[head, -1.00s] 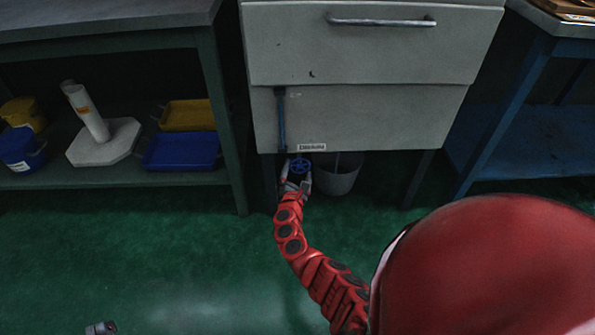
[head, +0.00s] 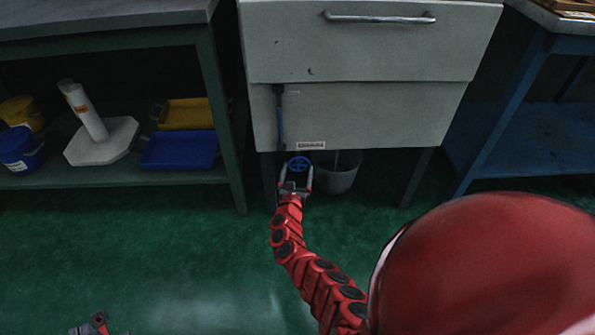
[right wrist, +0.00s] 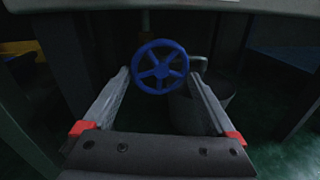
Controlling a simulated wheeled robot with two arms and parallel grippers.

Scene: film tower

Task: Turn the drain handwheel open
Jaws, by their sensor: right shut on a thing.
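The drain handwheel is a blue spoked wheel (head: 298,163) below the grey cabinet's front, seen small in the head view. In the right wrist view the handwheel (right wrist: 160,67) faces me between the two finger ends. My left gripper (head: 98,326) is at the bottom left edge of the head view, over the floor and far from the wheel. It is partly cut off, so its jaws cannot be made out.
A grey bucket (head: 337,176) stands just right of and behind the wheel. The grey cabinet (head: 370,110) hangs close above, with a dark leg on each side. A shelf (head: 110,181) at left holds trays and pots. The green floor in front is clear.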

